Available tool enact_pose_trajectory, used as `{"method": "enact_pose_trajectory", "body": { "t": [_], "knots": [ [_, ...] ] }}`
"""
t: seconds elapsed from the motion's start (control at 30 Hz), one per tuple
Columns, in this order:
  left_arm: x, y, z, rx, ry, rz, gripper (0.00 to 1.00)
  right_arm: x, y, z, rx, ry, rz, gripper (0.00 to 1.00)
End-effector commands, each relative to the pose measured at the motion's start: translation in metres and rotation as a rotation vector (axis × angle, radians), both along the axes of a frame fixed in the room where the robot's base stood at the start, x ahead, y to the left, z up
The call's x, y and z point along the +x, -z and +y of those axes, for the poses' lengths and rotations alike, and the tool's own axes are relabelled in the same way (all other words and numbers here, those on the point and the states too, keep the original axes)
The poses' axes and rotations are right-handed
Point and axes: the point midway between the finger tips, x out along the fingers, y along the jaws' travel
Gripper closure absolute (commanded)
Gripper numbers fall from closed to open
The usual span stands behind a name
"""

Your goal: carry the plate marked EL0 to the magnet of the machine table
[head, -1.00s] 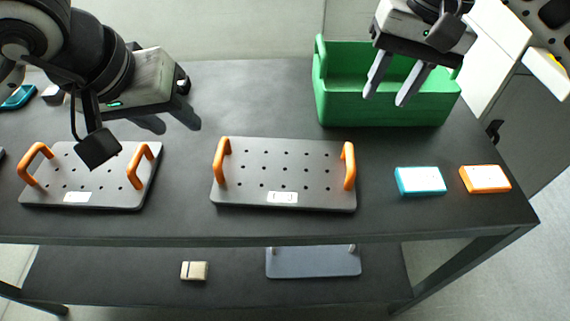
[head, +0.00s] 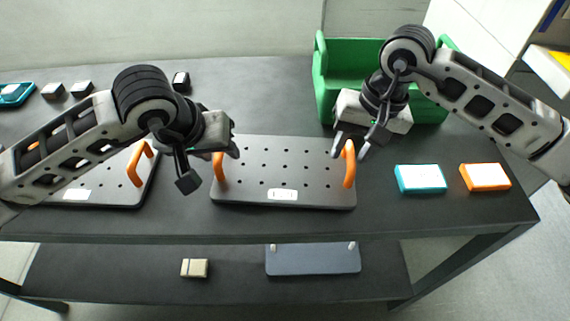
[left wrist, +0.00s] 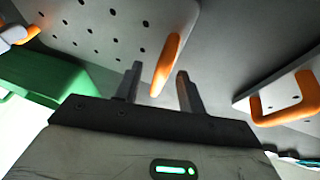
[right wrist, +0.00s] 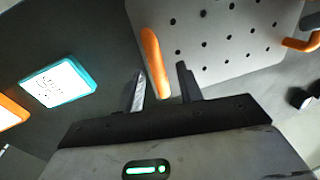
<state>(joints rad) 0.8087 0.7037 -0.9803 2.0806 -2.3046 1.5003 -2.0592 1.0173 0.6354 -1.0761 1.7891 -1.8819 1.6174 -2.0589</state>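A grey perforated plate (head: 285,165) with two upright orange handles lies flat on the dark table; the writing on its white label (head: 283,195) is too small to read. My left gripper (head: 228,150) is open at the plate's left handle (head: 220,171). In the left wrist view that handle (left wrist: 168,60) shows between the spread fingers. My right gripper (head: 349,150) is open at the right handle (head: 349,168). In the right wrist view that handle (right wrist: 154,60) lies between the fingertips. Neither gripper is closed on a handle. No machine table or magnet is identifiable.
A second handled plate (head: 105,194) lies to the left, partly behind my left arm. A green bin (head: 330,90) stands behind my right gripper. A cyan box (head: 420,178) and an orange box (head: 485,177) sit to the right. A lower shelf (head: 130,275) holds small items.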

Motion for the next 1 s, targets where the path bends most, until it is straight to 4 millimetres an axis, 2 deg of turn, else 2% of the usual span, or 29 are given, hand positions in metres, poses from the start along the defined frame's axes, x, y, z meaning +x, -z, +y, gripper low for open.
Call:
{"method": "enact_pose_trajectory", "body": {
  "t": [0.2,0.47,0.5,0.6,0.63,1.0],
  "knots": [
    [0.0047,0.0128,-0.0028,0.001,0.001,0.001,0.6,-0.0001,0.0136,0.0027,0.0,0.0,0.0,0.64],
    [0.005,0.0134,-0.0029,0.001,0.001,0.0,0.6,0.0001,0.0143,0.0029,0.0,0.0,0.0,0.64],
    [0.005,0.0134,-0.0029,0.001,0.001,0.0,0.63,0.0001,0.0142,0.0027,0.0,0.0,0.0,0.66],
    [0.0051,0.0132,-0.0028,0.001,0.001,0.0,0.91,0.0001,0.0141,0.0028,0.0,0.0,0.0,0.94],
    [0.0051,0.0132,-0.0028,0.001,0.001,0.0,0.99,0.0001,0.014,0.0028,0.0,0.0,0.0,1.0],
    [0.0052,0.0128,-0.0025,0.001,0.0,0.0,1.0,0.0002,0.0137,0.0026,0.0,0.0,0.0,1.0]
  ]
}}
